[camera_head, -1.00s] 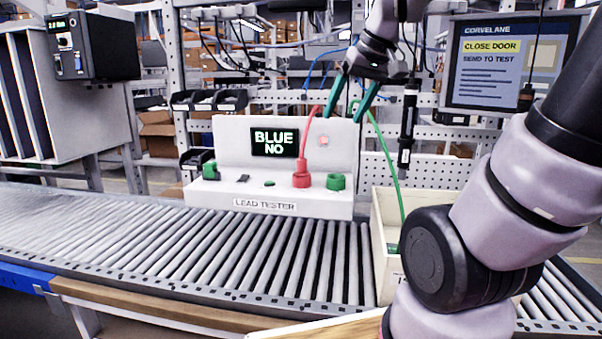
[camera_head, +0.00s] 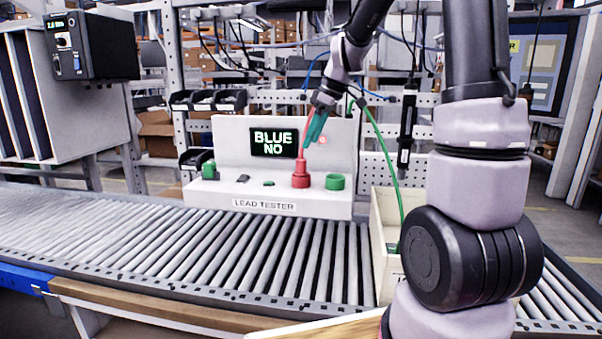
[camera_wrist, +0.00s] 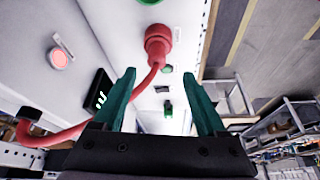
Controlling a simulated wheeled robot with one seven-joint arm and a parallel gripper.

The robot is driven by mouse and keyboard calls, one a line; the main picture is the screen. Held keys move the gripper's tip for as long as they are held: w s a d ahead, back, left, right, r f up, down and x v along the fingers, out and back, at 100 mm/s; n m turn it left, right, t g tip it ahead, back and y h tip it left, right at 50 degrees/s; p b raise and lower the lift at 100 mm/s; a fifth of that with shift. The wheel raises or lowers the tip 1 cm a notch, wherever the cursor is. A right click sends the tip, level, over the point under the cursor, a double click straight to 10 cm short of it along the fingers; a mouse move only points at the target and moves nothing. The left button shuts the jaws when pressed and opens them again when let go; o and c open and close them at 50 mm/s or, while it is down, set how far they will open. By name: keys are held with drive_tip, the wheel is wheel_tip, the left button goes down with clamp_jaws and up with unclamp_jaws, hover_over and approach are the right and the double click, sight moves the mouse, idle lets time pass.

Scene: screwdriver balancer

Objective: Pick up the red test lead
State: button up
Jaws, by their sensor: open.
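The red test lead (camera_head: 301,172) stands with its plug end upright in a socket on the shelf of the white lead tester (camera_head: 232,148). In the wrist view its red plug (camera_wrist: 158,44) is beyond and between my fingertips, and its red cable curves away to the lower left. My gripper (camera_head: 314,130) has green fingers and is above the plug, beside the cable. In the wrist view my gripper (camera_wrist: 162,80) is open with nothing between its fingers. My gripper hides part of the cable in the head view.
The tester's display (camera_head: 273,142) reads "BLUE NO". A cream bin (camera_head: 385,262) with a green cable stands on the roller conveyor (camera_head: 220,250) at right.

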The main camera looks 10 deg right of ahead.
sight(304, 159)
drive_tip(key=x, duration=0.8)
drive_tip(key=shift+w+d, duration=0.2)
clamp_jaws()
